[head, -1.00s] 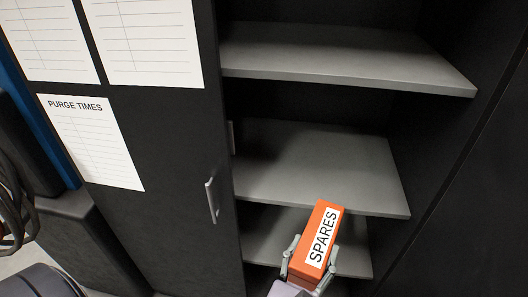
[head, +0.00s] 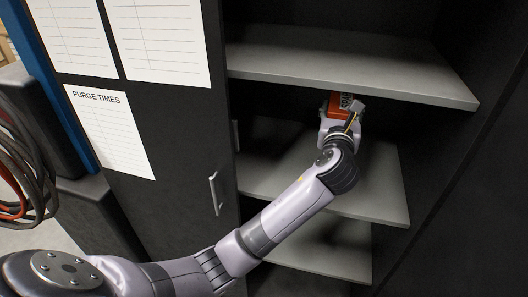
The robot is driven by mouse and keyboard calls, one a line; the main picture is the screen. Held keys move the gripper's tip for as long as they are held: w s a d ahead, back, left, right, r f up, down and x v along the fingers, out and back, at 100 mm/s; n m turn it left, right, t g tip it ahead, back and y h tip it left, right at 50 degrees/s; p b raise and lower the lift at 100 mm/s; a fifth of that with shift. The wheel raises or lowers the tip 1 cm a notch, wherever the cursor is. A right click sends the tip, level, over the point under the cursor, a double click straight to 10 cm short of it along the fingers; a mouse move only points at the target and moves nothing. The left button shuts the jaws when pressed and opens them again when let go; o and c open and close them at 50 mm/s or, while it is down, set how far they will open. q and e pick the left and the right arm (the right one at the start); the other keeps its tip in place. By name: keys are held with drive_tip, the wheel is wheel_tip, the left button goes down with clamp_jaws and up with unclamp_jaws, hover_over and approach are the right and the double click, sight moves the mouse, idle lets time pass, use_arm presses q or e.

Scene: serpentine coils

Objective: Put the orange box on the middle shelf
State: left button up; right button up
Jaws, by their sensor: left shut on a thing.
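The orange box (head: 340,101) is inside the cabinet, in the gap between the top and middle shelves. Only a small orange part with some white label shows; my gripper and wrist hide the rest. My left gripper (head: 344,112) is shut on the box, its fingers partly hidden behind the wrist. The middle shelf (head: 275,165) is a bare grey board below the box, partly covered by my arm. I cannot tell whether the box touches the shelf. My right gripper is not in view.
The top shelf (head: 350,65) is close above the box and looks empty. The bottom shelf (head: 325,255) also looks empty. A dark cabinet door (head: 170,200) with a handle (head: 215,193) and paper sheets is at the left. Hoses (head: 25,165) hang at the far left.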

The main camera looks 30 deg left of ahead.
use_arm(q)
drive_tip(key=shift+s+f+b, duration=0.2)
drive_tip(key=shift+f+b, duration=0.05)
drive_tip(key=shift+b, duration=0.3)
drive_tip(key=shift+f+b, duration=1.75)
drive_tip(key=shift+f, duration=7.95)
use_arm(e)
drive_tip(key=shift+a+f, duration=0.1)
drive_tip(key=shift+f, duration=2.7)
use_arm(q)
drive_tip(key=shift+f, duration=0.2)
drive_tip(key=o, duration=1.7)
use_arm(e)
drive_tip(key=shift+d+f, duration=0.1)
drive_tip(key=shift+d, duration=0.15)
